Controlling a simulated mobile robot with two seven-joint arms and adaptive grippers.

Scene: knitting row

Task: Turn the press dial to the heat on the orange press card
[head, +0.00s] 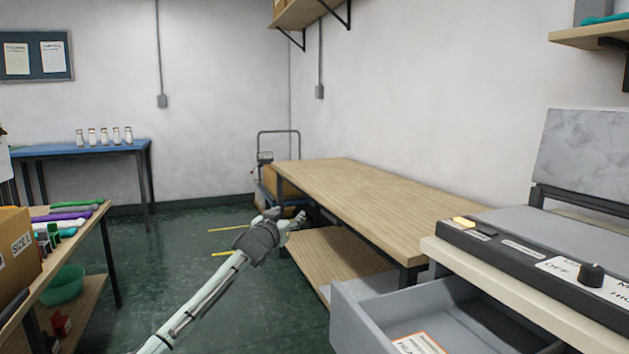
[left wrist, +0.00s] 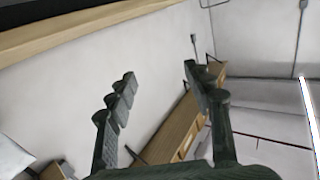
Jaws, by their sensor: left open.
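The press (head: 580,160) stands at the right of the head view, its grey slab raised. Its dark front panel carries a black dial (head: 591,275) on a white label reading OFF and HIGH, with other words partly cut or hidden. I cannot tell where the dial points. An orange-edged card (head: 420,343) lies in the open grey drawer below; its writing begins "HEA" and the rest is cut off by the frame. My left gripper (head: 285,218) is far left of the dial, near the wooden bench. It is open and empty in the left wrist view (left wrist: 160,76). My right gripper is not in view.
The drawer (head: 352,318) juts out below the press. A wooden bench (head: 350,195) with a lower shelf runs along the wall. A worktable (head: 88,232) with coloured rolls and a box (head: 15,255) stands at left. Green floor (head: 180,250) between is clear.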

